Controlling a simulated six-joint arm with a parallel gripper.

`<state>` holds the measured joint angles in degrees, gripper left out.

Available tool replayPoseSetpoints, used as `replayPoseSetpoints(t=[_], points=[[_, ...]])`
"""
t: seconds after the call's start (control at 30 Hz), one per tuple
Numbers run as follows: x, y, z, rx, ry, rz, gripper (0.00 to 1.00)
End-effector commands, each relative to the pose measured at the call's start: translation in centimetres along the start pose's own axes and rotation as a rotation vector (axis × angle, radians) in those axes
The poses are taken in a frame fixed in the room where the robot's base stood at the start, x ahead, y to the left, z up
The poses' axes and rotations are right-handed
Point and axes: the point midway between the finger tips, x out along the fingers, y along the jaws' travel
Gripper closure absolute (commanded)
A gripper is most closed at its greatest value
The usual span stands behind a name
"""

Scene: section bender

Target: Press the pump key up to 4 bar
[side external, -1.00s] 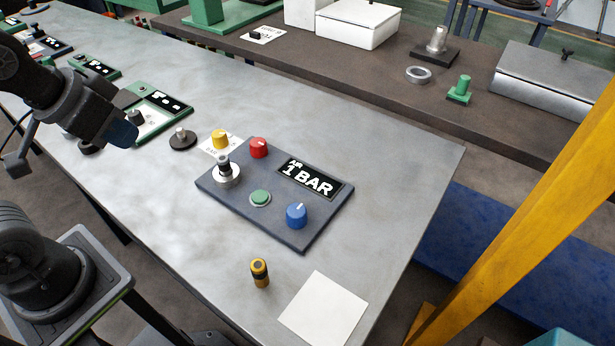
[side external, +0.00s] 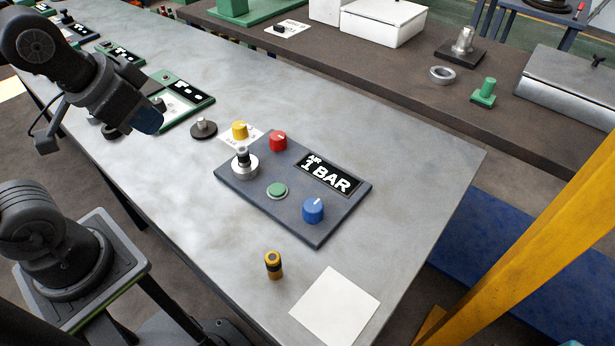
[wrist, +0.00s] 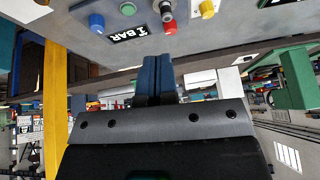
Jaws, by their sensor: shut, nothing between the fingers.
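A dark blue control panel (side external: 300,222) lies on the grey bench. Its black display (side external: 329,174) reads "AIR 1 BAR". A round green push key (side external: 277,190) sits in the panel's middle, with a blue knob (side external: 313,210) and a red knob (side external: 278,141) on either side. No pump label is readable. A silver knob with a dark top (side external: 243,163) stands at the panel's left corner. My gripper (side external: 150,121) is shut and empty, above the bench to the left of the panel and apart from it. Its blue fingers (wrist: 155,78) are together in the wrist view, where the green key (wrist: 128,8) shows at the top.
A yellow knob (side external: 239,130) on a white card and a dark disc with a silver knob (side external: 203,127) stand behind the panel. A black-and-yellow cylinder (side external: 273,265) and a white sheet (side external: 335,306) are in front. Bare bench lies left of the panel.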

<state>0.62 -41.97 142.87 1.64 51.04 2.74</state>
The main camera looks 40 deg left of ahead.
Motion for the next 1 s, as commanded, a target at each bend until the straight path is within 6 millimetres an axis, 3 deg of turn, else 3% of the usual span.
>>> replayPoseSetpoints(t=[0.17, 0.47, 0.67, 0.93, 0.97, 1.0], points=[[1.7, -0.5, -1.1, 0.382, -0.024, -0.07, 1.0], [5.9, -0.4, -4.4, 1.398, -0.1, -0.215, 1.0], [9.0, 1.2, -6.7, 2.106, -0.165, -0.291, 1.0], [13.3, 5.2, -8.9, 3.045, -0.253, -0.397, 1.0], [13.8, 5.7, -9.1, -3.075, 0.258, 0.4, 1.0], [14.3, 6.3, -9.2, -2.964, 0.251, 0.388, 1.0]])
